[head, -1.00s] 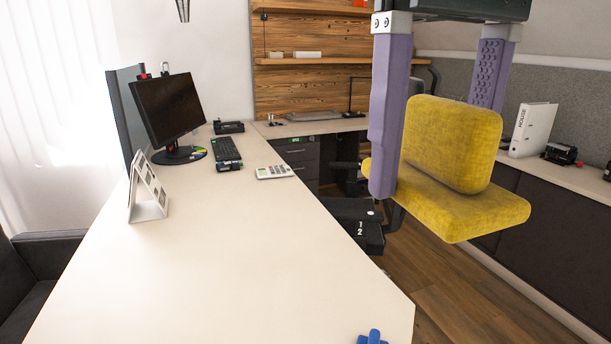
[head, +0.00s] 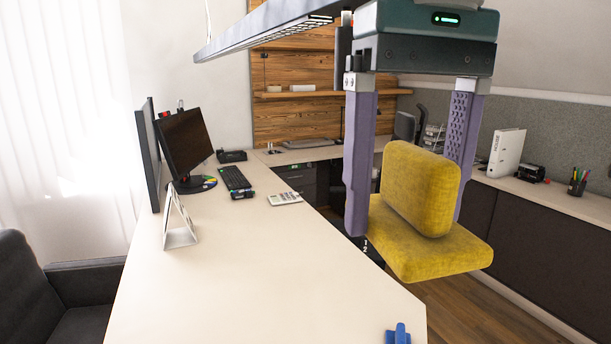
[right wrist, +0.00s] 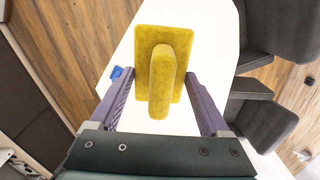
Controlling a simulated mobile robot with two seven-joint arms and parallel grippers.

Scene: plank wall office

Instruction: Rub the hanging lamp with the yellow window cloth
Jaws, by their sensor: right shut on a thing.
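The yellow window cloth (head: 422,187) shows as a thick pad with a flat yellow slab under it. My right gripper (head: 408,225) points down with its purple fingers on either side of the cloth, shut on it, above the desk's right edge. In the right wrist view the cloth (right wrist: 163,75) sits between the fingertips. The hanging lamp (head: 265,35) is a long grey bar with a lit-grid underside, at the top of the head view. It slants up to the right, and its right part is hidden behind my gripper. The cloth hangs below the lamp, apart from it in the picture. My left gripper is not in view.
A long pale desk (head: 270,260) carries a monitor (head: 187,145), a keyboard (head: 235,178), a calculator (head: 285,198) and a standing calendar (head: 180,222). A blue object (head: 398,335) lies at its near right corner. Low cabinets with a binder (head: 506,153) line the right wall.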

